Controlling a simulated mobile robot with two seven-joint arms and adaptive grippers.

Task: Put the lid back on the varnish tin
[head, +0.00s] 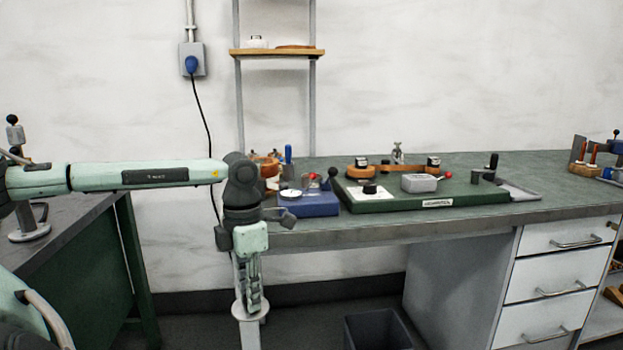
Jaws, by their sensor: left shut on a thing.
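My left gripper (252,303) hangs straight down in front of the bench's left end, with its fingers below the level of the benchtop. It is shut on a small pale, flat, disc-like piece (258,314), which may be the lid; the fingers hide part of it. I cannot tell for sure which thing is the varnish tin among the small items on the bench. My right gripper is not in view.
The bench (470,218) carries a blue box (318,207) and a green board (400,205) with a grey box (418,184). A dark bin (378,330) stands below. Drawers (555,285) are at right. A dark side table (75,235) stands at left.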

